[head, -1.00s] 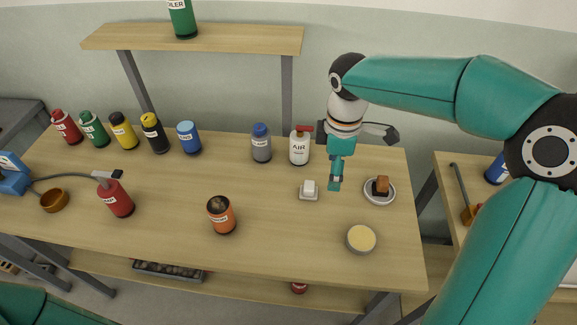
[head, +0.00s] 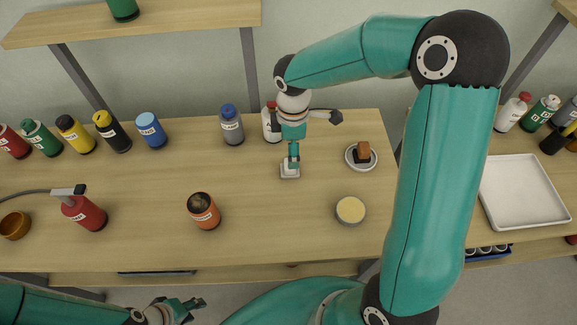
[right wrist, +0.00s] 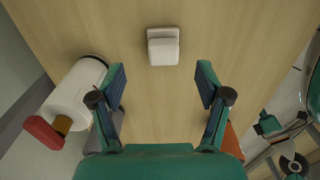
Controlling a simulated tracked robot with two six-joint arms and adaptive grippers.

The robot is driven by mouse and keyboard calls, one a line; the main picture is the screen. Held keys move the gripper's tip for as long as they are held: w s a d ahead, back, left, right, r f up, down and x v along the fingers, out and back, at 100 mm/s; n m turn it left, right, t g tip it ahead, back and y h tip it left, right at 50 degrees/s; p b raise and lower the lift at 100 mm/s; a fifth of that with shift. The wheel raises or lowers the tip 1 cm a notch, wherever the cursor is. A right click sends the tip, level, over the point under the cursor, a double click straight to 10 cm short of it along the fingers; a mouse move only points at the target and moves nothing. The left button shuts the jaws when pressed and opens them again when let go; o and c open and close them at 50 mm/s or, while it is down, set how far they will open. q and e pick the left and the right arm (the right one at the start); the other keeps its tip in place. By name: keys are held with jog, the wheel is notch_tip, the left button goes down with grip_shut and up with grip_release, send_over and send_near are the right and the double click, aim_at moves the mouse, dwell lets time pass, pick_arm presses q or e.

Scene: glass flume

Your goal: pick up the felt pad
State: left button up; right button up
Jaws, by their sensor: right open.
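A small white block, which I take for the felt pad (head: 290,167), sits on a square white base on the wooden table. In the right wrist view the pad (right wrist: 163,50) is at the top centre, beyond and between my fingertips. My right gripper (right wrist: 161,78) is open and empty, its two fingers apart. In the head view my right gripper (head: 294,158) points down just over the pad and hides part of it. My left gripper (head: 190,307) is low at the bottom left, away from the table top; its fingers look apart and empty.
A saucer (head: 372,163) with a brown-black block and a yellow-topped tin (head: 350,210) are to the right. An orange can (head: 204,211) stands front left.

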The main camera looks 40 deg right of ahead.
notch_tip(320, 180, down, 2)
jog(key=shift+s, duration=0.15)
jog(key=f, duration=0.3)
jog(key=f+p, duration=0.1)
jog(key=f, duration=0.1)
jog(key=shift+a, duration=0.3)
jog(key=c, duration=1.1)
jog(key=shift+w, duration=0.2)
jog(key=shift+c, duration=0.2)
jog(key=shift+r, duration=0.1)
notch_tip(320, 180, up, 20)
jog(key=shift+b, duration=0.45)
